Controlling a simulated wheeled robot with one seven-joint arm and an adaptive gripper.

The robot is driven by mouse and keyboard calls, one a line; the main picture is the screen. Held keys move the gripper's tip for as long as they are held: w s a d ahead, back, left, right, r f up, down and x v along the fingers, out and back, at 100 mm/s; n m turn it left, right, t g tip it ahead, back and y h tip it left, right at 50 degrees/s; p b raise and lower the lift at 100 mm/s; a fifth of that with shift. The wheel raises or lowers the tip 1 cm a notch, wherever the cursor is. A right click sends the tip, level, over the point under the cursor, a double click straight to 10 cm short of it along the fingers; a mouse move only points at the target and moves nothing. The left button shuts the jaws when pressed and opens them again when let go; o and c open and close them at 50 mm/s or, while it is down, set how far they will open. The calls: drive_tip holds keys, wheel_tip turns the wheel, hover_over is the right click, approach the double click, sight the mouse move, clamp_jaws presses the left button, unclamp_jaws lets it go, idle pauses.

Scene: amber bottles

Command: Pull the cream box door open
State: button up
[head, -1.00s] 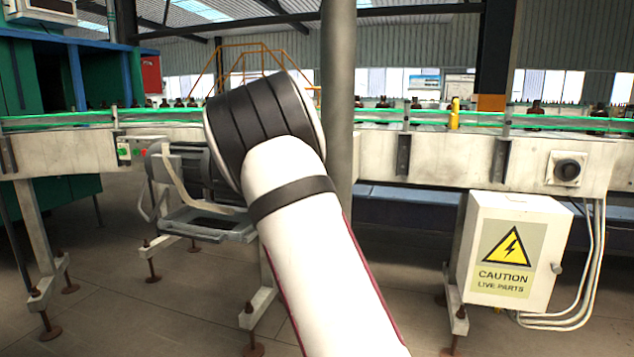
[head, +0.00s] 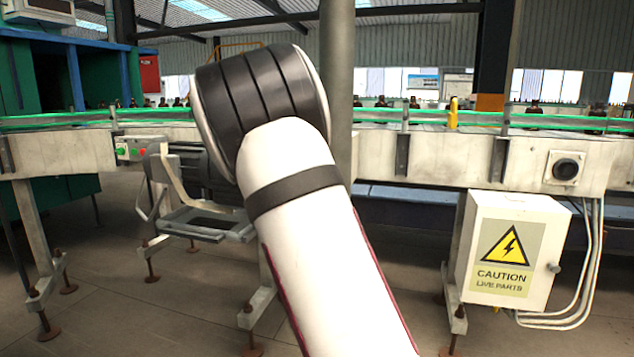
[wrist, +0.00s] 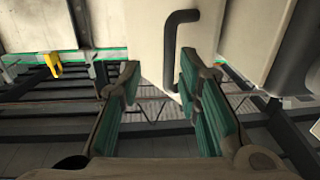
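In the wrist view, a cream box face (wrist: 148,40) carries a dark, bent bar handle (wrist: 170,52). My gripper (wrist: 160,72) is open, its two teal-padded fingers apart. The handle's lower end comes down between the fingers, closer to the right one. I cannot tell whether they touch. Nothing is visibly gripped. In the head view, a cream box (head: 508,250) with a yellow caution sign and a small side knob hangs under the conveyor at right. I cannot tell whether it is the box with the handle. My gripper is hidden in the head view.
A conveyor (head: 440,160) with green rails and bottles runs across the head view. A grey post (head: 338,80) stands behind my arm. A grey motor frame (head: 205,225) sits below the conveyor at left. A yellow object (wrist: 53,63) shows at left in the wrist view.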

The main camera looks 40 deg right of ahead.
drive_tip(key=v, duration=0.7)
drive_tip(key=shift+s, duration=0.1)
